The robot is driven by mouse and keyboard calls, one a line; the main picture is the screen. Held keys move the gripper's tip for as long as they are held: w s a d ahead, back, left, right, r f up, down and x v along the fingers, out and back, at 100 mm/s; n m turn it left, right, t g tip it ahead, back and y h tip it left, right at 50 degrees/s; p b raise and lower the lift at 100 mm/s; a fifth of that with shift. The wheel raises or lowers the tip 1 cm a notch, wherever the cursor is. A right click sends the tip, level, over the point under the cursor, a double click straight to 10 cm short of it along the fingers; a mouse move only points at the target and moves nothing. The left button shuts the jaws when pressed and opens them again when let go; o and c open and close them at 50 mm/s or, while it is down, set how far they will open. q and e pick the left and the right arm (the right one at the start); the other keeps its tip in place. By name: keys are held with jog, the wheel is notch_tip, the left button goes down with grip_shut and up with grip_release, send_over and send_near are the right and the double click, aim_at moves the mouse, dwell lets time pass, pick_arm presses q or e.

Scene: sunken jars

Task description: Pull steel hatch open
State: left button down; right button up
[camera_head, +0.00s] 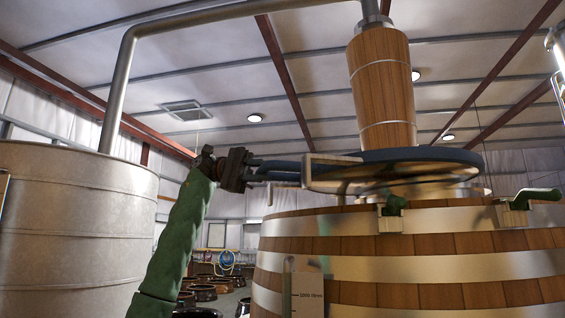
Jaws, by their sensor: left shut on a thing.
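The steel hatch (440,155) is a round lid with a dark blue rim, seen from low down above the top of the wooden vat (420,243). Its shiny underside shows, with a gap between it and the vat top. A pale bracket-like handle (318,160) sticks out from its left side. My left gripper (290,171), on a green-sleeved arm, reaches in from the left and is shut on this handle. The exact contact at the fingertips is small and partly hidden. My right gripper is not in view.
Green-levered clamps (391,216) sit on the vat's front rim, another at the right (514,212). A wood-clad column (381,88) rises behind the hatch. A large metal tank (75,230) with a bent pipe (125,80) stands left. Dark jars (203,292) lie low behind my arm.

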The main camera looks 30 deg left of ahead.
pick_arm(q)
jog(key=shift+w+a+m+g+p, duration=0.2)
jog(key=shift+a+m+g+p, duration=0.15)
jog(key=shift+a, duration=0.9)
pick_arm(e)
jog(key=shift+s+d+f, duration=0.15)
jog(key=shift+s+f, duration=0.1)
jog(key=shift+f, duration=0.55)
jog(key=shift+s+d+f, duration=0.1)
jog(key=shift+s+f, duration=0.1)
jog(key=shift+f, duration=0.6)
pick_arm(q)
jog(key=c, duration=1.3)
grip_release()
jog(key=shift+c, duration=0.2)
jog(key=shift+o, duration=0.4)
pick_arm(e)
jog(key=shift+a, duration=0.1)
pick_arm(q)
jog(key=shift+a, duration=0.1)
jog(key=a+b, duration=0.2)
jog(key=a, duration=0.5)
jog(key=shift+w+a+r, duration=0.3)
jog(key=shift+a+r, duration=0.05)
jog(key=shift+r, duration=0.1)
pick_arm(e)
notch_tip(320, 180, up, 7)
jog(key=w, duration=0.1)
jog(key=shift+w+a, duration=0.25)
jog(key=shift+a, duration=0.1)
